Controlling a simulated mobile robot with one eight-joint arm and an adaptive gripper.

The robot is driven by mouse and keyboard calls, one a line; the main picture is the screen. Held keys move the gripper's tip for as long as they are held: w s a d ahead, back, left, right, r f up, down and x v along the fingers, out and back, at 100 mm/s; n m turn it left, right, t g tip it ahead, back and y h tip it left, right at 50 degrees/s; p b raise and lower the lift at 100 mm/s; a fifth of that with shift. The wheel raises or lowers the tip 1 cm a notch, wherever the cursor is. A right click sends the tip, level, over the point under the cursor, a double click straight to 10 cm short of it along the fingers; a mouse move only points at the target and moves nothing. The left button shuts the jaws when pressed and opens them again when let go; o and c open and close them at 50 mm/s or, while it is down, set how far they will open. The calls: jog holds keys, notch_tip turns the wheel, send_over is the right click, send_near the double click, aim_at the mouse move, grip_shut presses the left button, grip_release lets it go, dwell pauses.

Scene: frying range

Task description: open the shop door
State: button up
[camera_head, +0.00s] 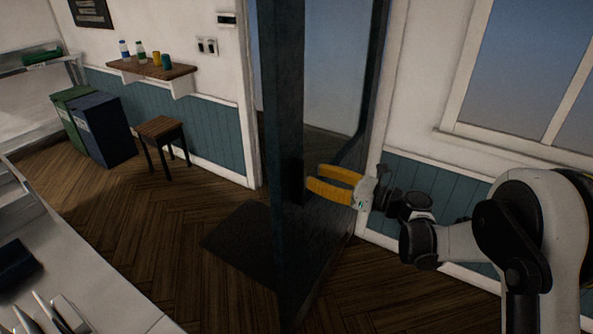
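The shop door (283,235) is dark blue-green with a large glass pane. It stands swung inward, seen nearly edge-on, with the doorway showing open to its left. My gripper (308,183) has yellow fingers and is at the door's inner side. The fingers are spread apart, and their tips are close to the dark upright of the door. I cannot tell whether they touch it. A dark part (298,182) on the door, perhaps its handle, is beside the fingertips and hard to make out.
A dark mat (243,243) lies on the wooden floor left of the door. A stool (162,135), a wall shelf (150,70) with bottles and cups, and a green bin (70,97) and blue bin (103,130) stand further left. A counter (115,300) fills the lower left.

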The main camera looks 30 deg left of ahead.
aim_at(304, 171)
jog(key=a, duration=0.2)
jog(key=a+b, duration=0.1)
jog(key=a, duration=0.4)
jog(key=shift+w, duration=0.3)
grip_shut()
